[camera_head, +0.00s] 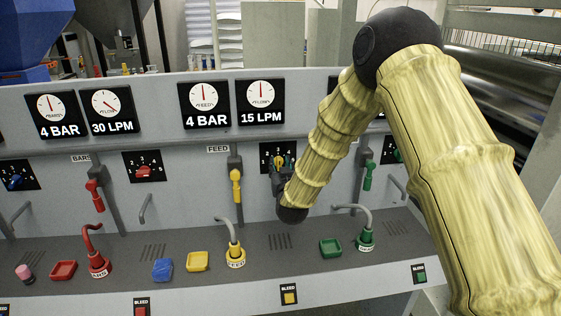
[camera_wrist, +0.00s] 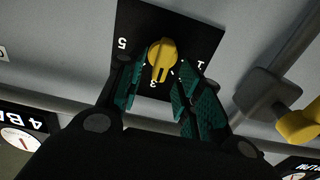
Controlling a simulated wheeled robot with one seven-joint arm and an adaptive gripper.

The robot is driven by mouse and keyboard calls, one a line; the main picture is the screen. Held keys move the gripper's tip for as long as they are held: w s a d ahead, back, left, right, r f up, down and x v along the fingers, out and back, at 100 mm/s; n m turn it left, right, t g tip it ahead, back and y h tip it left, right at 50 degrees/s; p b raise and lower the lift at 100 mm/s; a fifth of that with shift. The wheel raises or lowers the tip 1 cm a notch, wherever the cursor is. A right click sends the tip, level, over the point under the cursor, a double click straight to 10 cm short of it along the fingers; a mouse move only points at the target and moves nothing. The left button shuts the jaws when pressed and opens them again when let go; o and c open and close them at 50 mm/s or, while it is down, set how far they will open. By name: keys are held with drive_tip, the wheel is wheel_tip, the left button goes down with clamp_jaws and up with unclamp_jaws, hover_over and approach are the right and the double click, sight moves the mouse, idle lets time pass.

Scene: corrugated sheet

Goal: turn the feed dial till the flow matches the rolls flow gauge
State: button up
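The feed dial, a yellow knob (camera_wrist: 162,55), sits on a black numbered plate in the wrist view, its pointed end near the 3. It also shows partly behind my gripper in the head view (camera_head: 279,160). My gripper (camera_wrist: 158,80) has its green-padded fingers on either side of the knob, with gaps visible; firm contact cannot be told. The feed flow gauge (camera_head: 261,101) reads 15 LPM, its needle about upright. The feed pressure gauge (camera_head: 204,104) reads 4 BAR. The left flow gauge (camera_head: 107,109) reads 30 LPM; its small name is not legible, so I cannot confirm it is the rolls gauge.
The yellow lever (camera_head: 236,185) hangs left of my gripper and the green lever (camera_head: 368,176) to its right. A red dial (camera_head: 144,172) and a blue dial (camera_head: 15,182) are further left. A rail crosses below the gauges.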

drive_tip(key=shift+w, duration=0.65)
drive_tip(key=shift+c, duration=0.4)
clamp_jaws()
drive_tip(key=shift+f+b, duration=0.2)
drive_tip(key=shift+b, duration=0.2)
drive_tip(key=m+b, duration=0.5)
drive_tip(key=b, duration=0.2)
drive_tip(key=m+b, duration=0.3)
drive_tip(key=shift+d+m, duration=0.3)
drive_tip(key=shift+d, duration=0.1)
drive_tip(key=shift+b, duration=0.3)
